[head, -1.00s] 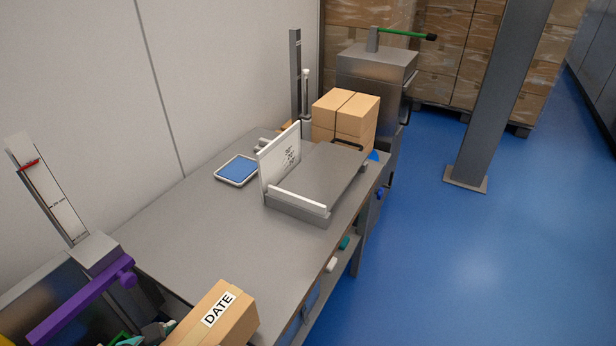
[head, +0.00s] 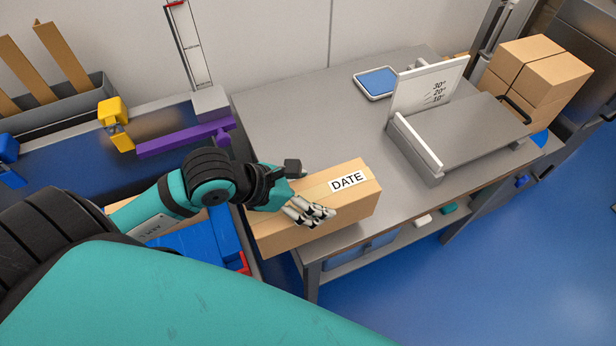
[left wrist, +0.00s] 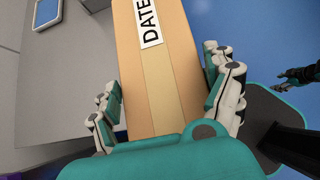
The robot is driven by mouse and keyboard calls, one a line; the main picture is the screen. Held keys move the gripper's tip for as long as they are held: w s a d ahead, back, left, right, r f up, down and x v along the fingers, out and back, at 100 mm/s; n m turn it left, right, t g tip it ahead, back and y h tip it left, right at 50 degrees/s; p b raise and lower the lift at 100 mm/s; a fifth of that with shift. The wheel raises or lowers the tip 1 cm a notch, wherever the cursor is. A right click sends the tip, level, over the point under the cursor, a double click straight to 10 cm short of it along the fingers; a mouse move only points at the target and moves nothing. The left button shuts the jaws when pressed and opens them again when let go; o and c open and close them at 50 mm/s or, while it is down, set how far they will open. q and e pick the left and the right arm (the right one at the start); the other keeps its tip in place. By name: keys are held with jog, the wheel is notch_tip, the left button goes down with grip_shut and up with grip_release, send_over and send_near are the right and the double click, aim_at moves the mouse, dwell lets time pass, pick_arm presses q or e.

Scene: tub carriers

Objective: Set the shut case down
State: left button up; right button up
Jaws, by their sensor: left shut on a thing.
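The shut case is a brown carton (head: 350,208) with a tape strip and a white DATE label on top. In the head view it is above the near left corner of the grey table (head: 300,125); I cannot tell whether it touches. My left gripper (head: 310,212) is shut on the case across its width. The left wrist view shows the case (left wrist: 165,85) between the fingers of the left gripper (left wrist: 168,95). My right gripper (left wrist: 298,77) shows small and dark at the right edge of that view; its opening is unclear.
A grey platform with a white upright plate (head: 465,135) stands right of the case. A blue-topped tablet (head: 378,82) lies behind. Stacked cartons (head: 535,75) stand at back right. A purple bar (head: 185,140) is at left. Bare tabletop lies behind the case.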

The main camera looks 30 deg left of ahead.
aim_at(318, 185)
pick_arm(q)
jog(key=w, duration=0.1)
jog(key=w+b, duration=0.1)
jog(key=w, duration=0.1)
jog(key=shift+d+f+b, duration=0.25)
jog(key=shift+f+b, duration=0.05)
jog(key=shift+b, duration=0.1)
jog(key=w, duration=0.1)
jog(key=w+p, duration=0.1)
jog(key=w, duration=0.1)
jog(key=shift+w+d+r, duration=0.15)
jog(key=shift+d+r, duration=0.1)
jog(key=shift+r, duration=0.1)
jog(key=w+d+f+p, duration=0.1)
jog(key=w+f+p, duration=0.1)
jog(key=w+f, duration=0.2)
jog(key=w, duration=0.3)
jog(key=shift+w+f, duration=0.2)
jog(key=shift+f, duration=0.1)
pick_arm(e)
jog(key=shift+w+d, duration=0.4)
jog(key=shift+d, duration=0.05)
pick_arm(q)
jog(key=shift+f, duration=0.15)
pick_arm(e)
jog(key=shift+a+f, duration=0.1)
pick_arm(q)
jog(key=o, duration=1.5)
jog(key=shift+s+f, duration=0.15)
